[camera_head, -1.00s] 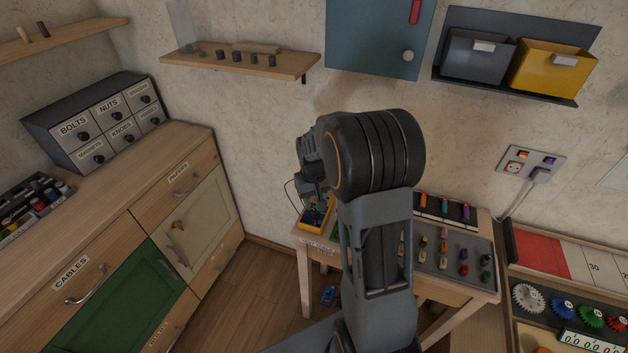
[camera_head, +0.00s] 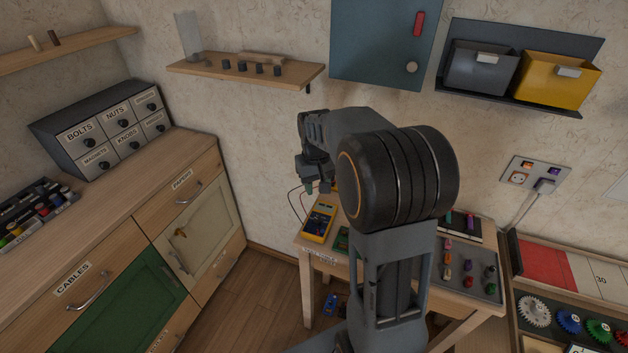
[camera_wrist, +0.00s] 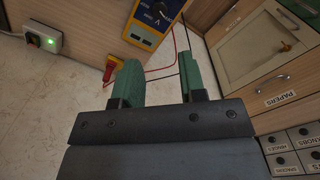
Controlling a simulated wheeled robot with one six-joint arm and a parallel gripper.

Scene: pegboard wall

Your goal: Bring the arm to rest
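My gripper (camera_head: 317,187) hangs beside the wall above the left part of the small work table (camera_head: 313,247), left of my arm's thick black joint. In the wrist view my gripper (camera_wrist: 160,82) has two green fingers spread well apart, with nothing between them. Beyond the fingers lies bare wall and part of the yellow multimeter (camera_wrist: 147,38) with its red and black leads. The multimeter (camera_head: 319,220) also lies on the table's left end in the head view, below and apart from the gripper. My arm hides the table's middle.
A wooden shelf (camera_head: 246,72) with several dark knobs, a blue-grey wall cabinet (camera_head: 375,40) and a yellow bin (camera_head: 553,78) are above. Drawers (camera_head: 187,190) stand at left. A gear tray (camera_head: 552,300) is at lower right. In the wrist view a red-and-yellow object (camera_wrist: 115,68) is near the left finger.

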